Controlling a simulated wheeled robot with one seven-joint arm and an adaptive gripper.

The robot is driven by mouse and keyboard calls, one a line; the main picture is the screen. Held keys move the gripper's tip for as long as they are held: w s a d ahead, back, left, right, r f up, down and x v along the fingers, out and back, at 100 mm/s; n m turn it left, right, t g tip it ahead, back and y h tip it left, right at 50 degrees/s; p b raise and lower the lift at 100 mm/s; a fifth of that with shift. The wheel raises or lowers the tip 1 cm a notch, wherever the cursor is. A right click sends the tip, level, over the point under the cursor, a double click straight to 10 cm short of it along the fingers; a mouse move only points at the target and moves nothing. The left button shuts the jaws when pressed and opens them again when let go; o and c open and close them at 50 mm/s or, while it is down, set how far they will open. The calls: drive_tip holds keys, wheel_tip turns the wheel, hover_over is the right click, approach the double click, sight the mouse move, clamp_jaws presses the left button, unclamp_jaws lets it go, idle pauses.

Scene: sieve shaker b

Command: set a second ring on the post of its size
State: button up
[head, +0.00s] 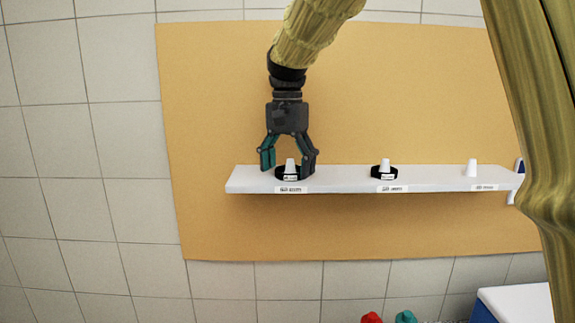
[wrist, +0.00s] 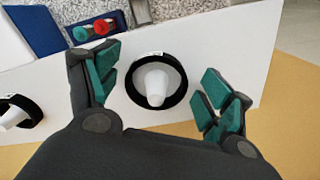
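A black ring (head: 308,174) sits around the left white post (head: 290,165) on the white shelf (head: 340,180). The same ring (wrist: 183,96) shows in the wrist view around its white post (wrist: 155,88). My gripper (head: 290,168) is over this ring with its fingers apart on either side; in the wrist view (wrist: 165,90) a gap shows between each finger and the ring. A second black ring (head: 374,174) sits around the middle post (head: 386,164); it shows at the left of the wrist view (wrist: 36,109). The right post (head: 471,168) is bare.
Labels line the shelf's front edge, one (head: 291,190) below each post. A tan panel (head: 400,100) is behind the shelf. A red object (head: 371,317) and a teal object (head: 405,316) are at the bottom, beside a white-topped blue box (head: 510,300).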

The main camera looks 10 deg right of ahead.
wheel_tip(320, 180, up, 12)
idle(0.8)
idle(0.3)
